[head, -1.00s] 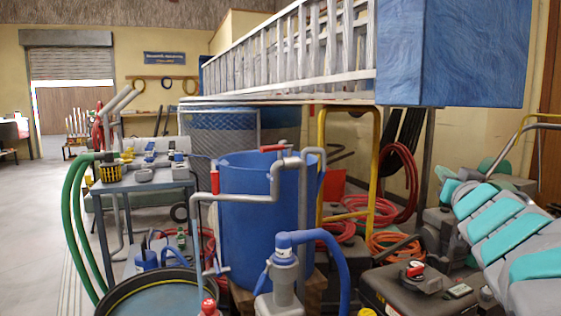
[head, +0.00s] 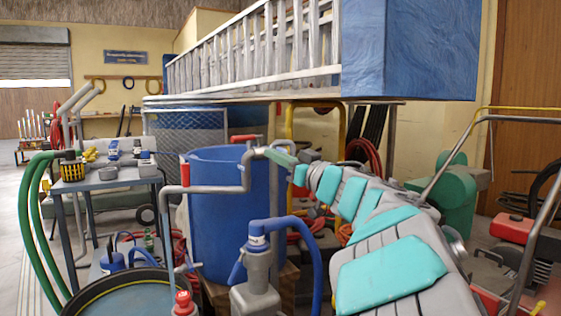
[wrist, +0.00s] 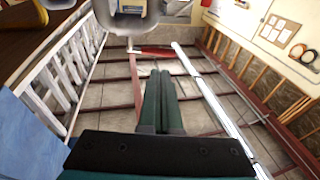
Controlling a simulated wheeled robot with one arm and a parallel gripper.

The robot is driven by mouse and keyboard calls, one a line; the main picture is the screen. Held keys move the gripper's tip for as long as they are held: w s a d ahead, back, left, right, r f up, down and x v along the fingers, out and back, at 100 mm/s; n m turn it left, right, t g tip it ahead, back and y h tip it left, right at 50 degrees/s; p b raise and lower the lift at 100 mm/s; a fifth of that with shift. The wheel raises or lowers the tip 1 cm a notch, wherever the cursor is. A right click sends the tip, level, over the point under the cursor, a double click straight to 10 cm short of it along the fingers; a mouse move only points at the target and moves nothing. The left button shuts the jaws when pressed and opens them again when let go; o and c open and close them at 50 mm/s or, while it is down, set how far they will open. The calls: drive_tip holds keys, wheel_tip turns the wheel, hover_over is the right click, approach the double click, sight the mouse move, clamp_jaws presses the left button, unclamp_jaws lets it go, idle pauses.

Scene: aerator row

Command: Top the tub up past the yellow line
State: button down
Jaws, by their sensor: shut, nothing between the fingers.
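The round tub (head: 62,311) stands low at the front left in the head view, with a yellow line inside its dark rim; its lower part is cut off. A blue barrel (head: 222,210) stands behind it. A grey pipe (head: 222,189) crosses the barrel's front, with a red lever (head: 243,137) on top and a red grip (head: 184,171) at its left. My gripper (head: 279,155) is shut and empty beside the pipe's upper end. In the wrist view its dark green fingers (wrist: 163,75) point at a red lever (wrist: 155,53), apparently a short way beyond them.
A cart (head: 110,183) with green hoses stands left. Open floor lies far left.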

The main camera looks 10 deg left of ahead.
sight(242, 139)
drive_tip(key=shift+b+x, duration=0.45)
drive_tip(key=shift+x, duration=4.25)
drive_tip(key=shift+s+a+r+m+t+h+p, duration=0.1)
drive_tip(key=shift+a+r+m+t+h+p, duration=0.1)
drive_tip(key=shift+a+m+t+h+p, duration=0.35)
drive_tip(key=shift+w+a+f+m+t+h, duration=0.1)
drive_tip(key=shift+w+a+m+t+h, duration=0.1)
drive_tip(key=shift+m+t+h, duration=0.45)
drive_tip(key=shift+w+a+f+m+t+h, duration=0.1)
drive_tip(key=shift+a+m+t+h, duration=0.25)
drive_tip(key=shift+t+h, duration=0.4)
drive_tip(key=shift+d, duration=0.15)
